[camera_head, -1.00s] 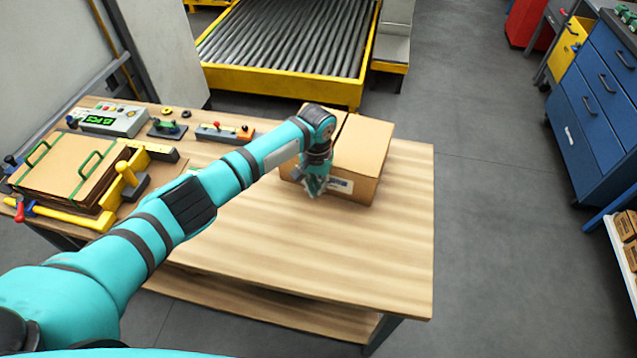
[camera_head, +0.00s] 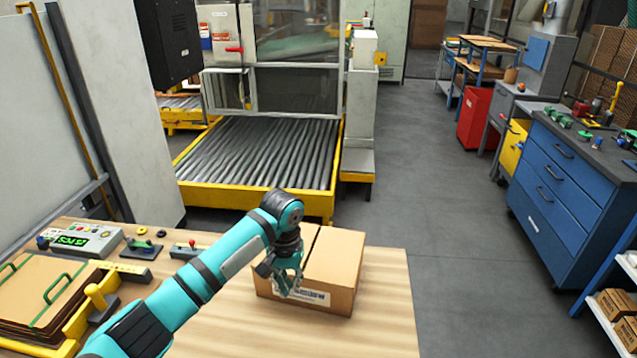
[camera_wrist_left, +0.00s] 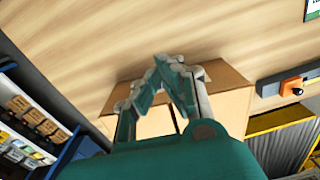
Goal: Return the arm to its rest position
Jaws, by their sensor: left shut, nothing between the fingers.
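My left arm reaches in from the lower left over the wooden table (camera_head: 370,325) in the head view. My left gripper (camera_head: 286,292) points down in front of the near side of a cardboard box (camera_head: 335,265), covering part of it. Its fingers are shut with nothing between them. In the left wrist view the shut fingertips (camera_wrist_left: 168,62) point at the tabletop (camera_wrist_left: 130,30), and the box (camera_wrist_left: 225,105) shows behind the fingers. I cannot tell whether the gripper touches the box. My right gripper is not in view.
A stack of cardboard blanks (camera_head: 38,285) in a yellow fixture and a control box (camera_head: 75,242) stand at the left of the table. A roller conveyor (camera_head: 262,150) lies behind. A blue drawer cabinet (camera_head: 560,185) stands right, with clear floor (camera_head: 440,210) between.

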